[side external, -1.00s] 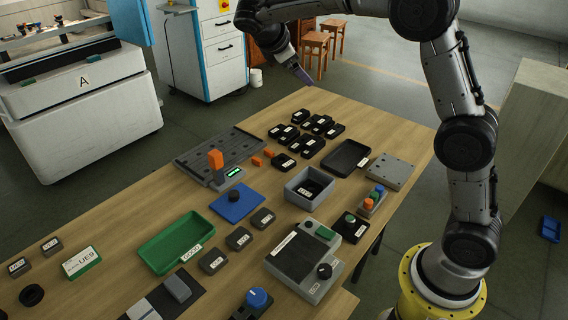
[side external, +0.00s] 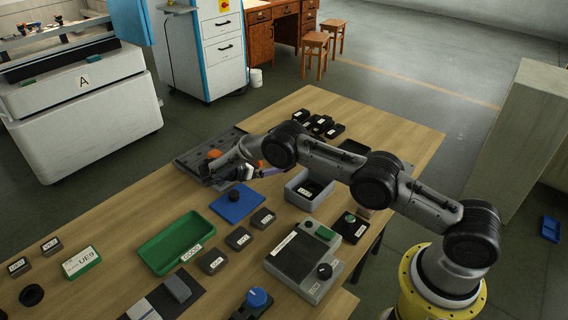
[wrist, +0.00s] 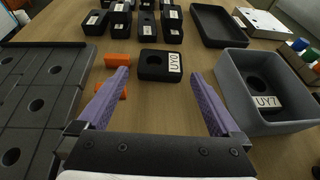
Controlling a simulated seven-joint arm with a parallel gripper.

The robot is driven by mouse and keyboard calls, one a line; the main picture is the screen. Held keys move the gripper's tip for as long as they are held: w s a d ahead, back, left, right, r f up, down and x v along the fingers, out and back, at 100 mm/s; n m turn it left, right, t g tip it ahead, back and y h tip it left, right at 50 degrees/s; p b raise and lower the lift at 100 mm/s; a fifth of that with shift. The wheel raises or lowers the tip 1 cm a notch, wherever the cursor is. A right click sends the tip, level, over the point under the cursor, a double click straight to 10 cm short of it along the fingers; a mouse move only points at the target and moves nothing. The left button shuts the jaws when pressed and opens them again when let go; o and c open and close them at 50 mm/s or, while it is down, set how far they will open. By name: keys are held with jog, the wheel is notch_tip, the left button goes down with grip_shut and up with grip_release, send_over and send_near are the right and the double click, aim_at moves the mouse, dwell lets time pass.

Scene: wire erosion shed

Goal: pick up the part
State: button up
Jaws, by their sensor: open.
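A black block with a round hole and a white label (wrist: 160,65) lies on the table in the wrist view, straight ahead of my gripper (wrist: 160,78). My gripper's two purple fingers are spread wide with nothing between them, and the block is beyond the fingertips. In the side external view my gripper (side external: 264,172) is low over the table, near the dark slotted plate; my arm hides that block. Another black part labelled UY7 (wrist: 266,101) lies inside a grey bin (wrist: 240,122) to the right.
Two orange blocks (wrist: 118,59) lie by the left finger, the nearer partly hidden. The dark plate with holes (wrist: 40,85) is at the left. Several labelled black blocks (wrist: 145,22) and a black tray (wrist: 220,27) are farther back. A green tray (side external: 172,242) stands at the front.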

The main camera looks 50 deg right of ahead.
jog(key=x, duration=0.7)
jog(key=shift+d, duration=0.1)
jog(key=c, duration=1.6)
jog(key=shift+r, duration=0.15)
jog(key=shift+r, duration=0.1)
